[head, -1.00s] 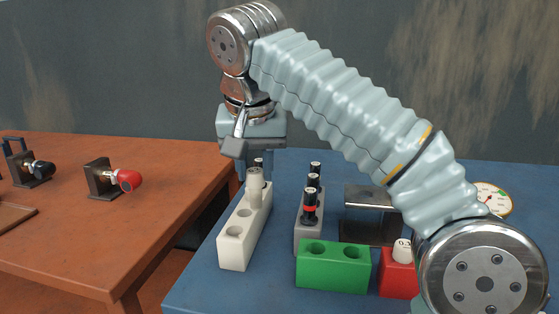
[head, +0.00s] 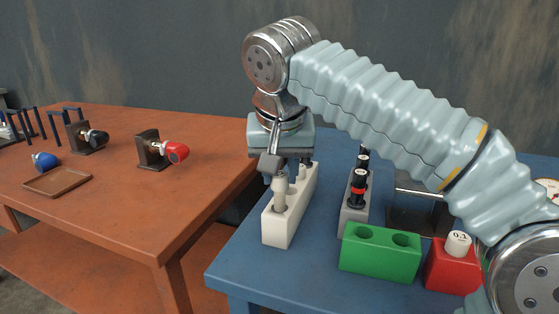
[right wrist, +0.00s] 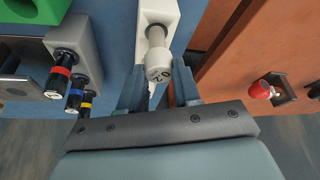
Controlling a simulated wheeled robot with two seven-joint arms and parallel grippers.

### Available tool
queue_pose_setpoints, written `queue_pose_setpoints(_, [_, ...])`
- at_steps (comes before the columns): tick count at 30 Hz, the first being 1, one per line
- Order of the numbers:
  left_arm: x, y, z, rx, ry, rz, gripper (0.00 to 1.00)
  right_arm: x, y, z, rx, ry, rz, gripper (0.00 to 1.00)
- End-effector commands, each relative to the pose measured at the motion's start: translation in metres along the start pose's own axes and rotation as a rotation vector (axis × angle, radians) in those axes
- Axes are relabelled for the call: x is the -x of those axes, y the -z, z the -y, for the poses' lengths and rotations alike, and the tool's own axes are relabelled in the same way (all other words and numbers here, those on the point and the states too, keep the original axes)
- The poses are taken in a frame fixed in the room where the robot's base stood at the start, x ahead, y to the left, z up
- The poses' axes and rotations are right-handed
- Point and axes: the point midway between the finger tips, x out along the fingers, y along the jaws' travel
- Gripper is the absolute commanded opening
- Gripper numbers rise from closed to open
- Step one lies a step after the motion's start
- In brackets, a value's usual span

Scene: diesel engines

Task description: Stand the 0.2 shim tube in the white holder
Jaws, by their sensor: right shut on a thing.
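The pale 0.2 shim tube (head: 280,193) is upright at the near end of the white holder (head: 277,231). In the right wrist view, its marked cap (right wrist: 158,72) lies between my right gripper's fingertips (right wrist: 159,80), and its lower end meets a hole in the white holder (right wrist: 157,10). I cannot tell how deep it sits. My right gripper (head: 287,167) is shut on this tube. My left gripper is not in view.
A grey holder (head: 350,222) with black-capped tubes stands right of the white one. Closer are a green block (head: 380,262) with two empty holes and a red block (head: 447,277) holding a 0.1 tube (head: 458,243). An orange table (head: 150,215) stands left, across a gap.

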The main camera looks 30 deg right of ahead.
Motion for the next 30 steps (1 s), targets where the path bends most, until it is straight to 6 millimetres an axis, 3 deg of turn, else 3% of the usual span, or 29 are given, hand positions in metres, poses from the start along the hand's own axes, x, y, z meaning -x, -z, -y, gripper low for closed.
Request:
queue_pose_setpoints(3, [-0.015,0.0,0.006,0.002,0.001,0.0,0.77,-0.014,-0.006,0.0,0.0,0.0,0.001,0.02])
queue_pose_setpoints(12, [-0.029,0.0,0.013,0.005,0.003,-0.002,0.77,-0.03,-0.013,0.0,0.0,0.0,0.0,0.02])
queue_pose_setpoints(30, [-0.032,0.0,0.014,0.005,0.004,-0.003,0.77,-0.035,-0.015,0.0,0.0,0.0,0.0,0.02])
